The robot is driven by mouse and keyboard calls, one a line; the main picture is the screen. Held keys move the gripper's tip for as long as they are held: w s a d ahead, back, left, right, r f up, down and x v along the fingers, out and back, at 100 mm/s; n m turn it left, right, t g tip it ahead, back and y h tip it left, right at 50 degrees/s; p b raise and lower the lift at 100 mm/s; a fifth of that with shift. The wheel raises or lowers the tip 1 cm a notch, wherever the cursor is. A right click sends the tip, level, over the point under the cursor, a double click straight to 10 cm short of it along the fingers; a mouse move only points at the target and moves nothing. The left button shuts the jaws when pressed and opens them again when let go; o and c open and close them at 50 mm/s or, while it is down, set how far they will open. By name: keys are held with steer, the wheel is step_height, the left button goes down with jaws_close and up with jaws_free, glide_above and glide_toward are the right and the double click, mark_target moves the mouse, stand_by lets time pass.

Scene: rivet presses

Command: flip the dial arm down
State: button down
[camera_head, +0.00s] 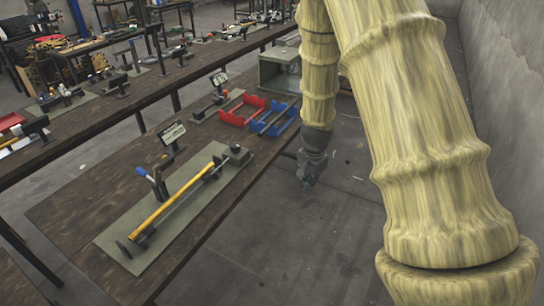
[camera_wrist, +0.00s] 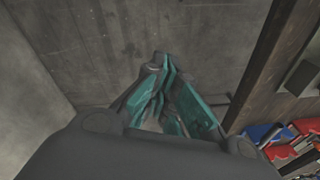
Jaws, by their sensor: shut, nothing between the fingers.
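The nearest press (camera_head: 180,195) lies on a green mat (camera_head: 205,215) on the dark wooden table, with a long yellow bar along it. A small gauge or dial (camera_head: 172,132) stands tilted up on a short post behind the bar. A blue-tipped lever (camera_head: 146,175) rises to its left. I cannot tell for certain which part is the dial arm. My gripper (camera_head: 307,181) hangs beyond the table's right edge, over the floor, apart from the press. In the wrist view its teal fingers (camera_wrist: 161,62) are shut and empty, pointing at bare floor; the press is out of that view.
Red (camera_head: 243,110) and blue (camera_head: 275,119) racks stand on the table farther back, near a second press (camera_head: 217,95). A green box (camera_head: 280,70) is behind them. A wall (camera_head: 495,100) runs along the right. The floor between table and wall is largely clear.

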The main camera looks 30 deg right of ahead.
steer(key=s+a+f+n+g+h+b, duration=0.1)
steer(key=s+a+f+n, duration=0.25)
steer(key=s+f, duration=0.45)
steer(key=s+a+f+n, duration=0.35)
steer(key=s+f, duration=0.35)
steer(key=f, duration=0.3)
steer(key=s+a+f+n, duration=0.2)
steer(key=s+a+f, duration=0.1)
steer(key=s, duration=0.3)
steer(key=s+a+f+n+y+b, duration=0.1)
steer(key=s+a+f+n, duration=0.2)
steer(key=s+a, duration=0.2)
steer(key=s+a+f+n, duration=0.2)
steer(key=s+a+f, duration=0.1)
steer(key=s, duration=0.4)
steer(key=shift+a+f+n+y, duration=0.3)
steer(key=shift+a+y, duration=0.1)
steer(key=shift+a, duration=0.15)
steer(key=shift+a, duration=0.1)
